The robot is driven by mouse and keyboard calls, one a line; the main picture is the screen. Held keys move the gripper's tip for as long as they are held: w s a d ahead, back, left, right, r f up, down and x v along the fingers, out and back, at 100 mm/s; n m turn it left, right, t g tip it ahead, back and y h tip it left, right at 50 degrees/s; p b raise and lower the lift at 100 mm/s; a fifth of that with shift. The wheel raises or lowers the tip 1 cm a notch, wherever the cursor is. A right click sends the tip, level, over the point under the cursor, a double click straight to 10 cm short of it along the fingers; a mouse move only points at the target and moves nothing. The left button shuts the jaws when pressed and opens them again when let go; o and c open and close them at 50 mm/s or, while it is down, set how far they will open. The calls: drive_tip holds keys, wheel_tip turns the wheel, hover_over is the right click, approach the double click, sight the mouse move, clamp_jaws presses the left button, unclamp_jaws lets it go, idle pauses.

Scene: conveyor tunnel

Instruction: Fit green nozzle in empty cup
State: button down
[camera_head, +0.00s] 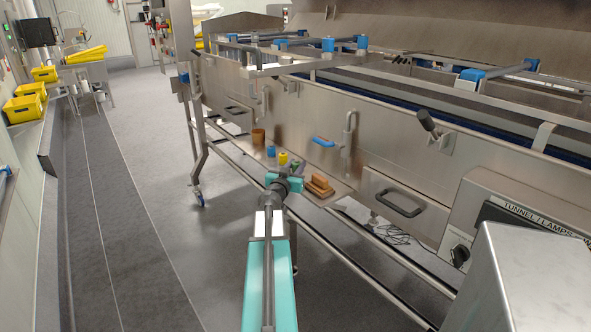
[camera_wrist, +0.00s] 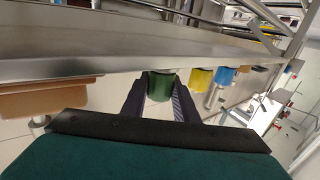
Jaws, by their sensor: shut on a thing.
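My gripper (camera_wrist: 160,92) is shut on the green nozzle (camera_wrist: 161,84), which sits between the two dark fingers in the wrist view. A brown cup-like piece (camera_head: 258,136) stands farther back. I cannot tell which cup is empty.
A wooden brush or block (camera_head: 319,186) lies on the shelf (camera_head: 338,190) right of my gripper; it appears left in the wrist view (camera_wrist: 45,98). A blue handle (camera_head: 323,142) and a dark drawer handle (camera_head: 400,205) jut from the panel.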

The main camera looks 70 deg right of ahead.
drive_tip(key=shift+r+p, duration=1.6)
drive_tip(key=shift+p, duration=1)
drive_tip(key=shift+r+p, duration=0.4)
drive_tip(key=shift+p, duration=0.35)
drive_tip(key=shift+a, duration=0.1)
idle(0.6)
